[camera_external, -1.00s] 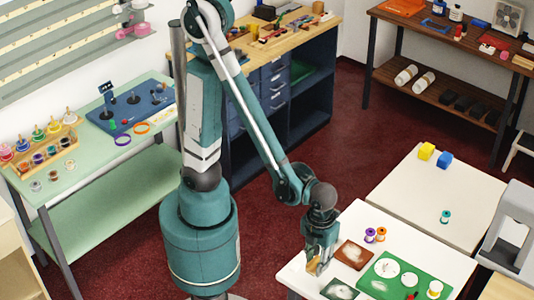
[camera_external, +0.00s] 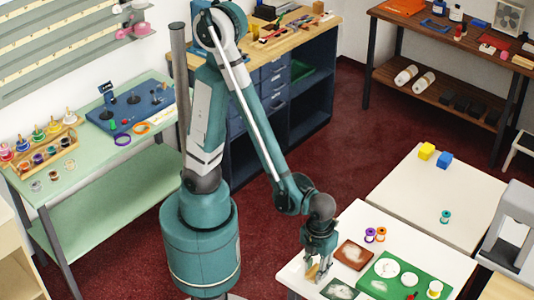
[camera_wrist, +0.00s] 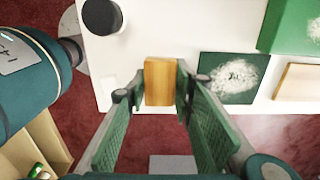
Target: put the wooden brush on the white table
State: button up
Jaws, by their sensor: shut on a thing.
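The wooden brush (camera_wrist: 160,82) is a light-brown wooden block in the wrist view. My gripper (camera_wrist: 159,92) is shut on it, with one finger on each side. In the external view my gripper (camera_external: 317,270) is at the near left edge of the white table (camera_external: 350,222), and the brush (camera_external: 313,271) shows between its fingers. The white table top also shows in the wrist view (camera_wrist: 140,50), around the brush. I cannot tell whether the brush touches the top. Its underside is hidden.
Beside the brush lie a dark green swatch (camera_wrist: 228,78) with white powder and a brown swatch (camera_external: 354,254). A green board (camera_external: 380,285) with white discs and several spools stand beyond. Another white-topped table (camera_external: 440,190) holds yellow and blue cubes.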

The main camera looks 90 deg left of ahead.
aim_at(316, 270)
jog(key=shift+f, duration=0.2)
jog(key=o, duration=0.9)
jog(key=shift+r, duration=0.25)
jog(key=shift+r+p, duration=1.2)
jog(key=shift+r, duration=4.75)
